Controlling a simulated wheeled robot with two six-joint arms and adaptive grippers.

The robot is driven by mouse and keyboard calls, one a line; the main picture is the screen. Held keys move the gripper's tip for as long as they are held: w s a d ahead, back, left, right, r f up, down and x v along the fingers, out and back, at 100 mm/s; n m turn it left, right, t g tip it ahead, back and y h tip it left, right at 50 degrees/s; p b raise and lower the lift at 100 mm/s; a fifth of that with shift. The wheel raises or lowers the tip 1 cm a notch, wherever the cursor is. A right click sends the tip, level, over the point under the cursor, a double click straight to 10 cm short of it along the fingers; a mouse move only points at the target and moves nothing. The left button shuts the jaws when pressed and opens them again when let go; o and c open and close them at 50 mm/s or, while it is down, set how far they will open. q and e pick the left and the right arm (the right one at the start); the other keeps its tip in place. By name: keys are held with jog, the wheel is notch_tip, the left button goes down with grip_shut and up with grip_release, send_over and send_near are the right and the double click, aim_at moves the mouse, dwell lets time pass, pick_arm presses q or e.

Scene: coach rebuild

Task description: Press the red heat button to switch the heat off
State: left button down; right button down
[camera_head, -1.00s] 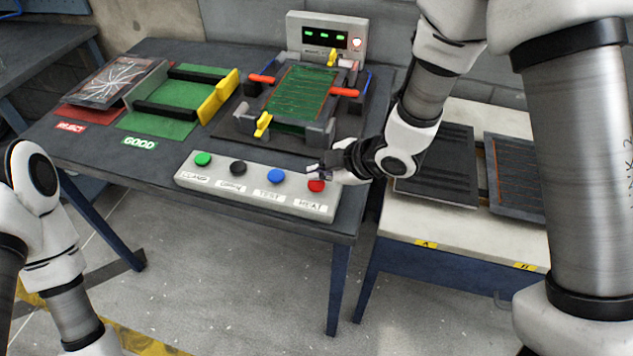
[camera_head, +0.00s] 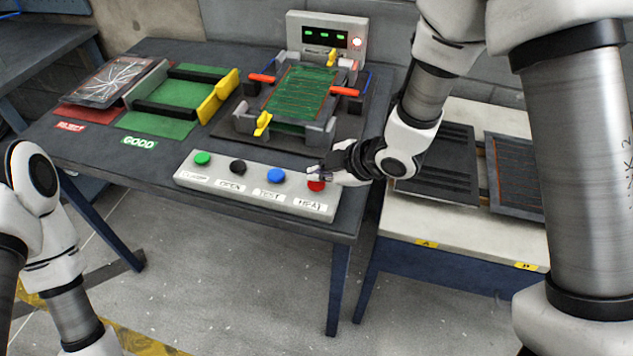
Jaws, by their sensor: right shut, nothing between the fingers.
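The red heat button (camera_head: 316,186) sits at the right end of the pale button panel (camera_head: 240,193), above its HEAT label. My right gripper (camera_head: 314,173) is shut and empty, its fingertips just over the red button and covering part of its top. I cannot tell whether the fingertips touch the button. The meter box (camera_head: 293,30) behind the fixture shows green digits and a lit red lamp (camera_head: 357,43). My left arm shows at the lower left, but its gripper is out of view.
Green, black and blue buttons (camera_head: 276,175) line the panel left of the red one. A clamp fixture (camera_head: 250,128) holding a green panel stands behind. REJECT and GOOD areas (camera_head: 183,128) lie at the left. A pale side table (camera_head: 460,240) with dark panels is at the right.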

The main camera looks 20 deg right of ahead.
aim_at(319, 184)
jog(key=shift+f+b, duration=0.4)
jog(key=shift+f, duration=0.25)
dwell(0.5)
jog(key=shift+r, duration=0.15)
jog(key=shift+r+p, duration=0.8)
jog(key=shift+p, duration=0.05)
notch_tip(319, 184, up, 5)
jog(key=p, duration=0.4)
jog(key=shift+p, duration=0.35)
dwell(0.4)
